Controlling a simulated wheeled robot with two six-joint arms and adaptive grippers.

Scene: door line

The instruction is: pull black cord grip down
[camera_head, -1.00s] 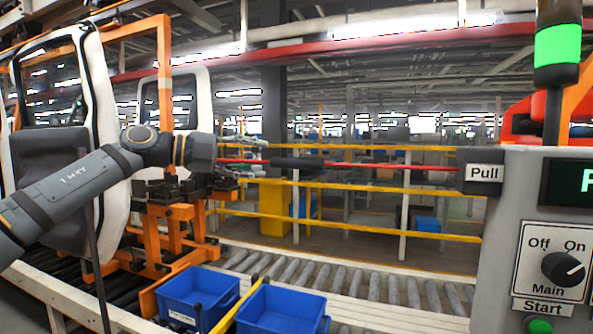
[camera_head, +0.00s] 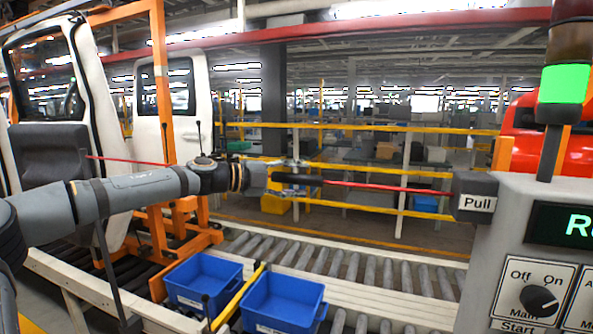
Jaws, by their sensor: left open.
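The black cord grip (camera_head: 305,180) sits on a red cord (camera_head: 375,187) that runs roughly level across the middle of the view. The cord meets a dark switch box with a "Pull" label (camera_head: 477,203) at right. My left arm reaches in from the left, and my left gripper (camera_head: 291,178) is open at the grip's left end. One finger shows above the grip and one below it. The grip's left end appears to lie between them; I cannot tell whether they touch. My right gripper is out of view.
A control cabinet with an Off/On knob (camera_head: 538,300) stands at right under a green-lit signal lamp (camera_head: 564,84). Two blue bins (camera_head: 283,303) sit below by the roller conveyor (camera_head: 345,265). White car doors on orange frames (camera_head: 157,100) stand at left. Yellow rails run behind the cord.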

